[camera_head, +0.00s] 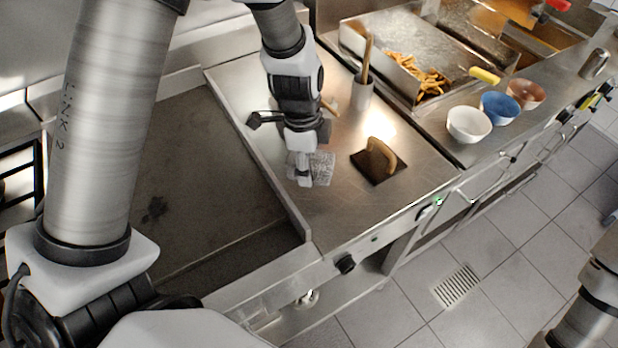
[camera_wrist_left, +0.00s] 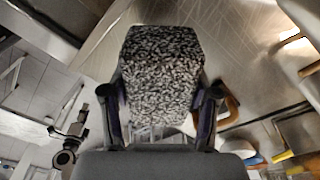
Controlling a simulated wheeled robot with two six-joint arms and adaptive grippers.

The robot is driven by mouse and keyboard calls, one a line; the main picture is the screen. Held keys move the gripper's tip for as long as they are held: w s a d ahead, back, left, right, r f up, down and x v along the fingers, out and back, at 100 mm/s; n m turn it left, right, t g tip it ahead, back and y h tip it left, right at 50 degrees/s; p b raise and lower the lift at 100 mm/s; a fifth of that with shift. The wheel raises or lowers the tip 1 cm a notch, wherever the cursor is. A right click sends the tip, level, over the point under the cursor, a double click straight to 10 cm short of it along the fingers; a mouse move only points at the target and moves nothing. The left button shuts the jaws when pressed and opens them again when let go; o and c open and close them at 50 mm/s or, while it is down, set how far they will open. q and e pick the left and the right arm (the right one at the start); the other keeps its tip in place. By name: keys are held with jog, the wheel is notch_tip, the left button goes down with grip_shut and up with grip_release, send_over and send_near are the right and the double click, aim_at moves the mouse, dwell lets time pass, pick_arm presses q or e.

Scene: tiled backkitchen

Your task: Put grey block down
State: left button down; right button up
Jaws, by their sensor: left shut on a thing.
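The grey block (camera_head: 322,168) is a speckled grey box. My left gripper (camera_head: 304,172) is shut on it over the steel counter (camera_head: 340,205), left of a dark square pad. In the left wrist view the grey block (camera_wrist_left: 160,75) sits between the two fingers of my left gripper (camera_wrist_left: 162,110), its speckled face filling the middle. I cannot tell whether its underside touches the counter. My right gripper is out of view; only part of my right arm shows at the lower right edge.
A dark pad with a wooden handle (camera_head: 379,158) lies just right of the block. A metal holder (camera_head: 362,92) with a wooden tool stands behind. White (camera_head: 468,124), blue (camera_head: 499,108) and brown bowls (camera_head: 526,93) are at the right. A sunken griddle (camera_head: 195,180) lies left behind a raised rim.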

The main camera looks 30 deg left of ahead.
aim_at(311, 191)
pick_arm(q)
jog(key=shift+f, duration=0.65)
jog(key=shift+s+d+f, duration=0.15)
jog(key=shift+d+f, duration=0.05)
jog(key=shift+f, duration=0.05)
notch_tip(311, 191, down, 4)
jog(key=shift+f, duration=0.15)
jog(key=shift+f+b, duration=0.1)
jog(key=shift+b, duration=0.25)
jog(key=shift+c, duration=1.4)
grip_release()
jog(key=shift+r+p, duration=0.5)
jog(key=r, duration=0.7)
jog(key=a+r+b, duration=0.1)
jog(key=r, duration=0.3)
jog(key=shift+s+r, duration=0.15)
jog(key=shift+r, duration=0.05)
